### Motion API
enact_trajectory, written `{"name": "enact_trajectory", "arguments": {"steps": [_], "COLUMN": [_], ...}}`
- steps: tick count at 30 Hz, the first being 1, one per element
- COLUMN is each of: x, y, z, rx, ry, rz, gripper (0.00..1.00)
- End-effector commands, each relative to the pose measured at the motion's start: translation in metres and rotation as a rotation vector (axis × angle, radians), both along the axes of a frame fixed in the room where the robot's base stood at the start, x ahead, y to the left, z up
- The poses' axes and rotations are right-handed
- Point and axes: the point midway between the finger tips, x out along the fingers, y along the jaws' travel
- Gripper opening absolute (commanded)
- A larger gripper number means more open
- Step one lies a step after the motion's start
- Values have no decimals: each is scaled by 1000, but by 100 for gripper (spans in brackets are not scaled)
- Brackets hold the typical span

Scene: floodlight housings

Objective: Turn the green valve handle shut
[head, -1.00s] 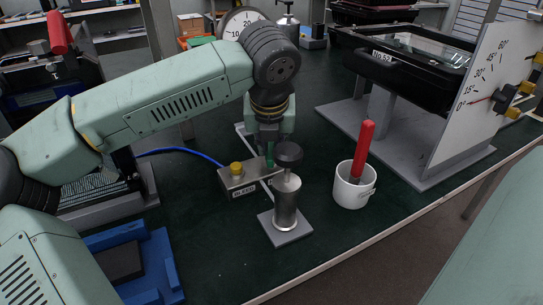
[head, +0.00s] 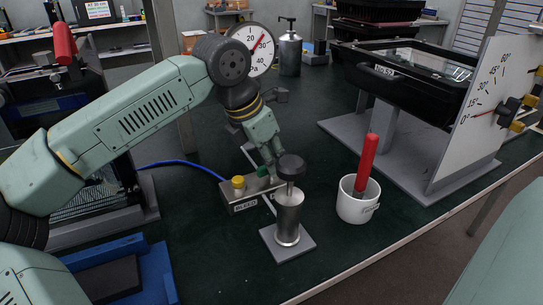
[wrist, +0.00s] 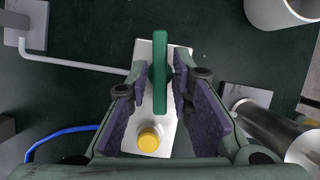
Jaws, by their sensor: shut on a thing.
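The green valve handle (wrist: 160,72) is a flat bar on top of a pale metal valve block (wrist: 139,52), roughly along the block's length in the wrist view. In the head view only a small part of the handle (head: 263,172) shows beside my gripper. My gripper (wrist: 162,84) is shut on the handle, with one dark pad on each side of it. The block (head: 246,204) carries a yellow cap (head: 238,182) and a label on its front. A pressure gauge (head: 255,47) with a red needle shows behind my arm.
A metal cylinder with a black knob (head: 289,216) stands close to the valve block on a grey plate. A white cup (head: 356,205) with a red-handled tool (head: 366,160) is to its right. A blue hose (head: 180,162) leads to the block. A floodlight housing (head: 400,85) stands on the right.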

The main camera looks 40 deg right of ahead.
Motion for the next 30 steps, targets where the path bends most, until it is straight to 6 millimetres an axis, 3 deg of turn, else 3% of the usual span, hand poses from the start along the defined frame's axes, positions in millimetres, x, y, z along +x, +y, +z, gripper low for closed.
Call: {"name": "enact_trajectory", "arguments": {"steps": [12, 27, 28, 30], "x": [1, 1, 1, 1], "y": [-1, -1, -1, -1], "z": [1, 1, 1, 1], "rx": [-3, -2, -2, -2], "ry": [-2, -2, -2, -2], "rz": [-166, -183, -183, -183], "gripper": [0, 0, 21, 26]}}
